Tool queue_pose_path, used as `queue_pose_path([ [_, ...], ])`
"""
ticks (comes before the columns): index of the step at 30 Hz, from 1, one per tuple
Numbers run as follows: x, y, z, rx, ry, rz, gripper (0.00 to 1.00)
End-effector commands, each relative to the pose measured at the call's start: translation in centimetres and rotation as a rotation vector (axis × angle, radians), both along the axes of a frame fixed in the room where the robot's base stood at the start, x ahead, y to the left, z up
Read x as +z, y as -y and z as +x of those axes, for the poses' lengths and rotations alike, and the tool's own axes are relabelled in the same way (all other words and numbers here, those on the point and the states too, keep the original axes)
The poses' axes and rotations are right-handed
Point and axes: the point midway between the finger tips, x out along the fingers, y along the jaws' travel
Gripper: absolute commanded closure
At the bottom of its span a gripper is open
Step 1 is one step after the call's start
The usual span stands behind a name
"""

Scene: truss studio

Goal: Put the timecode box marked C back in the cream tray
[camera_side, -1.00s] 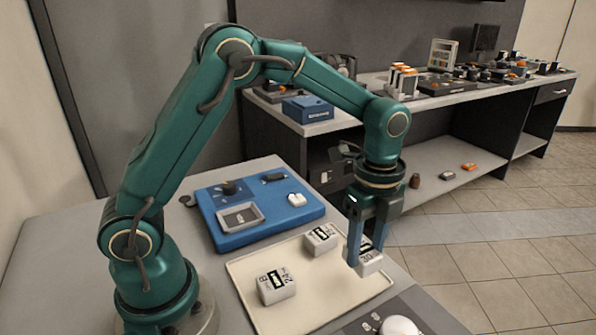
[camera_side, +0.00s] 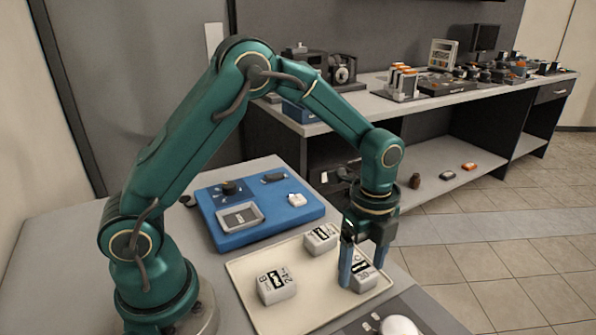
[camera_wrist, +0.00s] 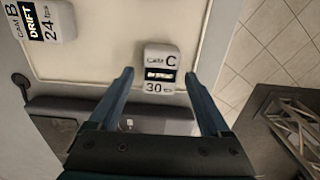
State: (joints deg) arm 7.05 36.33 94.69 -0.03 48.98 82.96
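The timecode box marked C (camera_side: 363,280) is white with a dark label and sits in the right part of the cream tray (camera_side: 322,298). In the wrist view box C (camera_wrist: 161,60) shows "CAM C" and "30" and looks upright, close to the tray's edge. My gripper (camera_side: 362,276) is open, with one finger on each side of box C. In the wrist view my gripper (camera_wrist: 158,74) has visible gaps between its fingers and the box. In the side view the fingers partly hide box C.
Box B (camera_side: 276,284) and box A (camera_side: 320,238) also sit in the tray. A blue unit (camera_side: 250,236) lies behind it. A dark device with a white round part (camera_side: 398,326) lies in front. A cluttered bench (camera_side: 420,105) stands behind.

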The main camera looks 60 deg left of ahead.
Motion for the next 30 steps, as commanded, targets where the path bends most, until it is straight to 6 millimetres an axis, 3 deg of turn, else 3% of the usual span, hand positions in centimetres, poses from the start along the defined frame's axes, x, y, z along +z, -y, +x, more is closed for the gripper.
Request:
queue_pose_path([
  [8, 1.4, 0.0, 0.1, 0.0, 0.006, -0.001, 0.19],
  [21, 10.2, 0.0, 0.1, 0.0, 0.006, 0.0, 0.19],
  [30, 12.6, -0.1, -0.2, 0.026, 0.009, -0.001, 0.19],
])
